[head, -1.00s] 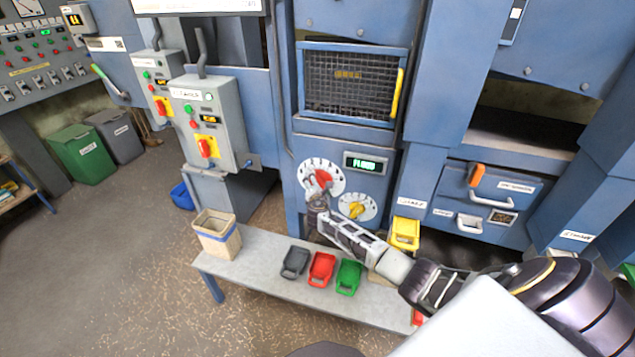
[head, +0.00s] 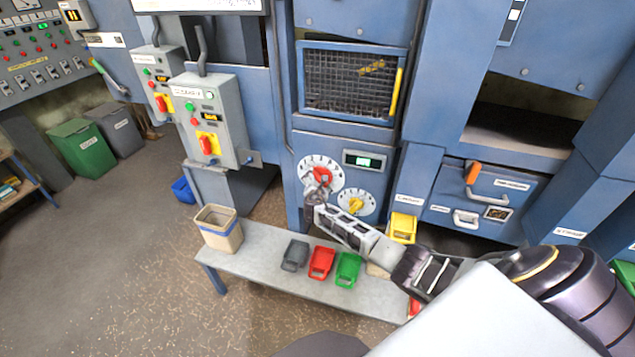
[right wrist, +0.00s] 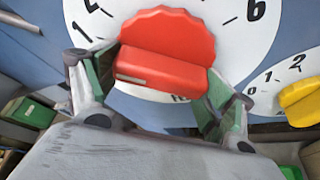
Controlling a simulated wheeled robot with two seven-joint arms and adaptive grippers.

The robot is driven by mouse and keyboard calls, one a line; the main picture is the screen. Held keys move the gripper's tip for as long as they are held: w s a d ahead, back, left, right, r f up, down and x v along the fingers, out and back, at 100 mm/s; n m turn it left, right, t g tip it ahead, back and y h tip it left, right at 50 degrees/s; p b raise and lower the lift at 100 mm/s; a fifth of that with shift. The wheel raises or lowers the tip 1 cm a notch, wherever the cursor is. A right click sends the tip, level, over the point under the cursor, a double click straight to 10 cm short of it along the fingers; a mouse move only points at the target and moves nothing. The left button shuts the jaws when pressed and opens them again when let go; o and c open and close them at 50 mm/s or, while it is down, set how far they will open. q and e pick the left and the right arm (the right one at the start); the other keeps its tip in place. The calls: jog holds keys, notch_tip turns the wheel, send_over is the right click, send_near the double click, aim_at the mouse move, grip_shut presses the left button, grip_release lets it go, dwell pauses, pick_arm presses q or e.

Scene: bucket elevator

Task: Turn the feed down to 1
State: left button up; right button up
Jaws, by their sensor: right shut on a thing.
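The red feed knob (head: 322,175) sits on a white numbered dial (head: 338,165) on the front of the blue machine. My right gripper (head: 318,188) is at the knob. In the right wrist view the red knob (right wrist: 165,50) lies between the two fingers of my right gripper (right wrist: 157,85), which are shut on its sides. My left gripper is not in view.
A yellow knob (head: 356,205) on a smaller dial is just below right. A grey bench (head: 262,272) below carries a beige bin (head: 218,230) and grey, red and green scoops. A mesh window (head: 345,85) with a yellow handle is above.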

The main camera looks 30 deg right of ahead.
jog(key=shift+f, duration=0.15)
jog(key=o, duration=0.9)
jog(key=shift+o, duration=0.2)
jog(key=shift+s+a, duration=0.1)
jog(key=v, duration=1.1)
jog(key=shift+s+r, duration=0.25)
jog(key=shift+s, duration=0.1)
jog(key=shift+a, duration=0.15)
